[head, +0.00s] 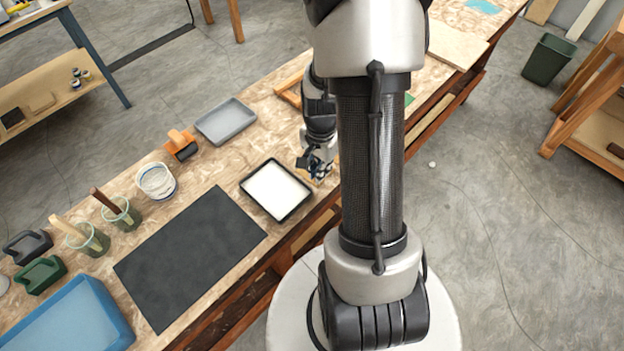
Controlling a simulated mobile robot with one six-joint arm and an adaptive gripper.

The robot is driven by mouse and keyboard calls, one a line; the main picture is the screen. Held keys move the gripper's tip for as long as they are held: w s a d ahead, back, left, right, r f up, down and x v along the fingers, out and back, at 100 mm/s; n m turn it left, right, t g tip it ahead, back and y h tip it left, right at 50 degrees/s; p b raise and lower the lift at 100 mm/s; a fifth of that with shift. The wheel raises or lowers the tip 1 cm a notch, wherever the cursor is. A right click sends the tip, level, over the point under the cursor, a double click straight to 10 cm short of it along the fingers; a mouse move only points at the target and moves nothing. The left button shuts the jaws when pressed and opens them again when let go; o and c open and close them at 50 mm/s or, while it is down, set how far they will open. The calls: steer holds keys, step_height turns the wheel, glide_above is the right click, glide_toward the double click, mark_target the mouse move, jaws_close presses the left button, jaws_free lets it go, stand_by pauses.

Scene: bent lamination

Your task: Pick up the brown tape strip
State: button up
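I cannot clearly make out the brown tape strip in the head view. My gripper (312,172) is small and dark, low over the workbench (232,160) just right of the black tray with white contents (276,190). A small tan-orange patch shows around the fingers, but I cannot tell what it is. The gripper and my arm hide the bench surface there. Whether the fingers are open or hold anything is not clear.
A black mat (190,255), a grey tray (225,121), an orange-handled tool (181,144), a white tub (157,181) and cups with brushes (118,212) occupy the bench. A blue tray (70,315) lies at lower left. A wooden frame (289,90) lies behind my gripper.

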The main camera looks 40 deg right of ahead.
step_height(320, 180, down, 5)
steer(key=b, duration=0.2)
steer(key=shift+a+f+b, duration=0.15)
steer(key=shift+f+b, duration=0.05)
steer(key=shift+b, duration=0.15)
steer(key=shift+s+r, duration=0.1)
jaws_close()
